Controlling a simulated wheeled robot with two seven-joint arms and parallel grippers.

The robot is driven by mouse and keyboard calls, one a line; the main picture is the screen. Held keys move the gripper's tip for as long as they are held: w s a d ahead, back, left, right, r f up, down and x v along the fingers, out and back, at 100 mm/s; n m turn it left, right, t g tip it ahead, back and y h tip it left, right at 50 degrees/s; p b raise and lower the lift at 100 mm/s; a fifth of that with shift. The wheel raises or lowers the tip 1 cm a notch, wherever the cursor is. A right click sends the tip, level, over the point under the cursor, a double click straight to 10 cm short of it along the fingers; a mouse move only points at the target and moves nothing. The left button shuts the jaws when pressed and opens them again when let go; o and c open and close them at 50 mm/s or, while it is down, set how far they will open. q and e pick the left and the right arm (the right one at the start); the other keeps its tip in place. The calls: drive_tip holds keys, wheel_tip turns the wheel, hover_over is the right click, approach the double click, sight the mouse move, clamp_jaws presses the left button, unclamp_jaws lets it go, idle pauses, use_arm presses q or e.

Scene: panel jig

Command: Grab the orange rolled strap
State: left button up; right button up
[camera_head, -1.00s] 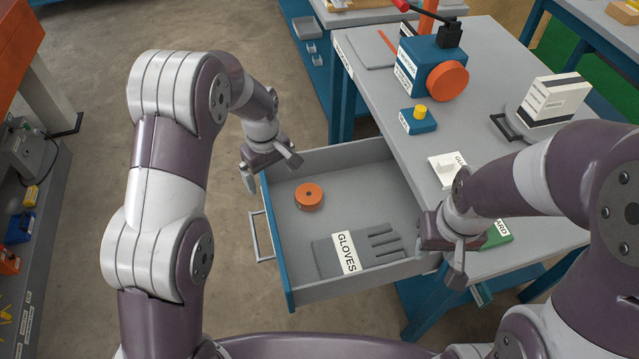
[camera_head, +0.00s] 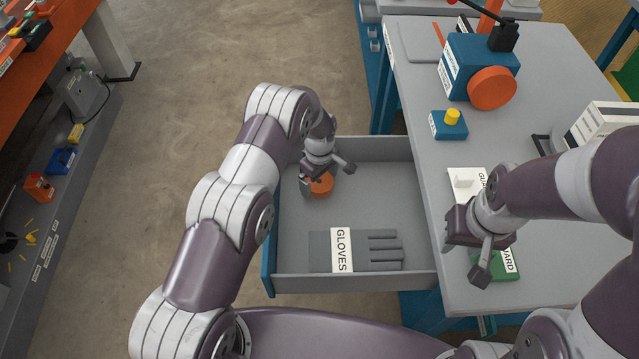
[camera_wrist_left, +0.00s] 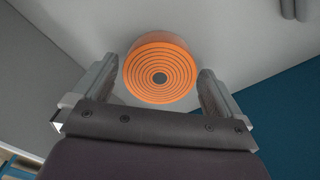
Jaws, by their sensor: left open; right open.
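The orange rolled strap (camera_head: 321,187) lies in the open grey drawer (camera_head: 372,205), towards its far left corner. It is partly hidden by my left gripper in the head view. In the left wrist view the strap (camera_wrist_left: 160,72) shows its spiral end between the two fingers, slightly beyond the tips. My left gripper (camera_head: 325,180) is open above the strap, and it also shows in the left wrist view (camera_wrist_left: 160,85). No contact with the strap can be made out. My right gripper (camera_head: 484,258) is open and empty over the workbench, near the green card.
Grey gloves (camera_head: 370,251) with a white label lie in the drawer's near part. The drawer walls stand close around my left gripper. The workbench (camera_head: 425,105) holds a blue machine (camera_head: 470,65), a small blue box with a yellow knob (camera_head: 448,125) and a green card (camera_head: 500,266).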

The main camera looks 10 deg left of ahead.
use_arm(q)
drive_tip(key=shift+w+f, duration=0.1)
drive_tip(key=shift+f, duration=0.55)
drive_tip(key=shift+r, duration=0.1)
drive_tip(key=c, duration=0.9)
